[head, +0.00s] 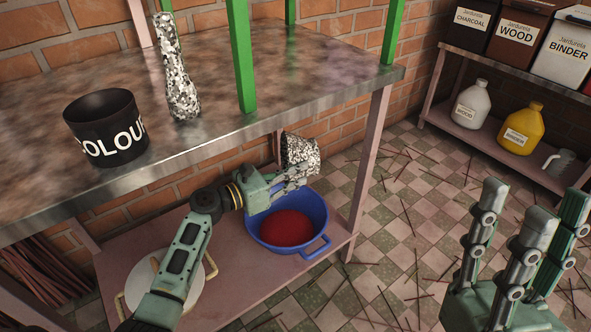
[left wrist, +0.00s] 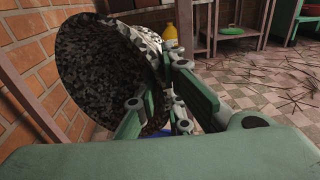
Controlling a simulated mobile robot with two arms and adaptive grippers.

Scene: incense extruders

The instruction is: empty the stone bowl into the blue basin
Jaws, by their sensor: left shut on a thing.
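The stone bowl (head: 300,150), speckled black and white, is in the grip of my left gripper (head: 298,175). It is tipped on its side above the blue basin (head: 323,216). In the left wrist view the bowl (left wrist: 105,75) is close and tilted, with its wide round side at the left. The basin stands on the low shelf and holds red material (head: 287,228). My right gripper (head: 528,215) is at the lower right, fingers apart and empty, far from the bowl.
The worktop (head: 225,140) overhangs the low shelf at the left. A white pot (head: 160,282) is left of the basin. Sticks litter the tiled floor (head: 400,230).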

